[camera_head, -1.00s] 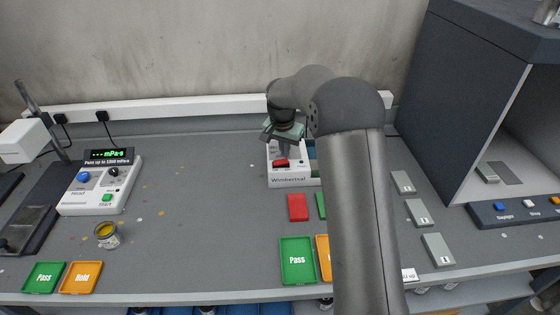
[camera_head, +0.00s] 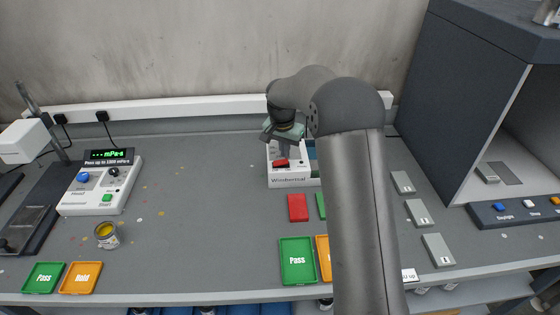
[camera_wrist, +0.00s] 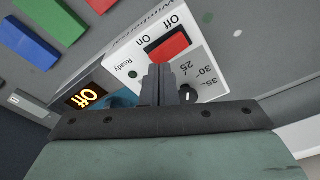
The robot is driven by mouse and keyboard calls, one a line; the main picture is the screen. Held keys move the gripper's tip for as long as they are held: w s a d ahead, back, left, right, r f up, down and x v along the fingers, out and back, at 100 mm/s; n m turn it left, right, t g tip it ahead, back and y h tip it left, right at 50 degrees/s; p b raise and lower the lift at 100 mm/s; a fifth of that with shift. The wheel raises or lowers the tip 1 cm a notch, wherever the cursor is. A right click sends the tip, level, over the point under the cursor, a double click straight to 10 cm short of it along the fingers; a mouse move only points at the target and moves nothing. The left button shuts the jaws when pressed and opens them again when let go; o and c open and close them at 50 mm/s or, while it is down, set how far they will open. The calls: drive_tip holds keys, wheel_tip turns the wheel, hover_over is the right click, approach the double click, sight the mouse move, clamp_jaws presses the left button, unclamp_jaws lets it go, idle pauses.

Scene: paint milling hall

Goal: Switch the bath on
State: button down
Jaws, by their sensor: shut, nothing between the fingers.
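The bath is a white box labelled Wintherstal (camera_head: 290,182), partly hidden behind my arm in the head view. Its red rocker switch (camera_wrist: 168,47), marked Off and On, shows in the wrist view on the white panel (camera_wrist: 124,56). Beside it are a dark dial (camera_wrist: 188,93) with temperature marks, a small dark Ready lamp (camera_wrist: 132,74) and a display (camera_wrist: 86,95) reading Off in orange. My gripper (camera_wrist: 160,70) is shut and empty, its fingertips over the panel close to the switch's On side. I cannot tell whether they touch it.
Red (camera_head: 298,207) and green (camera_head: 321,205) blocks lie in front of the bath, with a green Pass tray (camera_head: 297,260) nearer the edge. Grey plates (camera_head: 419,212) lie to the right beside a dark booth (camera_head: 470,90).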

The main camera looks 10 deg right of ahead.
sight(285, 161)
drive_tip(key=shift+f+b, duration=0.65)
drive_tip(key=shift+f, duration=0.3)
idle(0.9)
drive_tip(key=shift+r+p, duration=2.15)
drive_tip(key=shift+r, duration=1.45)
